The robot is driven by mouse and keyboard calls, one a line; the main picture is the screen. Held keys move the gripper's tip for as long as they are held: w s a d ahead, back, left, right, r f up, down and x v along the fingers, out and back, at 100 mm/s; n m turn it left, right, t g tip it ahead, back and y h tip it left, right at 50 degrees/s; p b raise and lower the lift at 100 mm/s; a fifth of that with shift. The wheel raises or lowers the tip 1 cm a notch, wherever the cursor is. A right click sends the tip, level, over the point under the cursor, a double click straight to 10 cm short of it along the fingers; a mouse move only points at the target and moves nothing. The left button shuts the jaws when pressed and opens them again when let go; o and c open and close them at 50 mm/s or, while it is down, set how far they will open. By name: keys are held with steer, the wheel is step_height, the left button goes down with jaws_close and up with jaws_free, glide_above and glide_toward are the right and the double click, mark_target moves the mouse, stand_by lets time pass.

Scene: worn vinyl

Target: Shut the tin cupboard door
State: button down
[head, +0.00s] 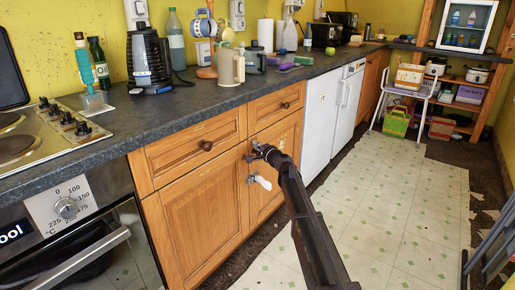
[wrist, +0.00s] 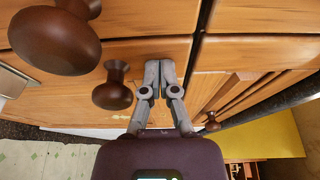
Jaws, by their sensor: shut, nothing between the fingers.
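The wooden cupboard has two doors side by side below its drawers, a left door (head: 203,225) and a right door (head: 287,150). No tins show, so I cannot tell by contents which door is the tin cupboard's. Both look about flush with the front. In the wrist view, a large round knob (wrist: 55,40) is on the nearer door and a smaller knob (wrist: 115,88) on the farther one. My gripper (head: 259,151) is shut and empty. Its fingertips (wrist: 160,66) are at the farther door's top corner, near the gap under the drawers; I cannot tell whether they touch.
The dark worktop (head: 200,112) overhangs the front and carries bottles, a kettle and other items. The oven (head: 80,240) is to the left, white appliance doors (head: 335,108) to the right. The tiled floor (head: 385,200) is open. A folded chair (head: 488,245) stands at the right edge.

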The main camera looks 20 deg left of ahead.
steer(key=shift+d, duration=0.3)
steer(key=shift+s+d, duration=0.2)
steer(key=shift+d, duration=0.35)
steer(key=s+d, duration=0.6)
steer(key=s, duration=0.4)
steer(key=shift+s+d, duration=0.1)
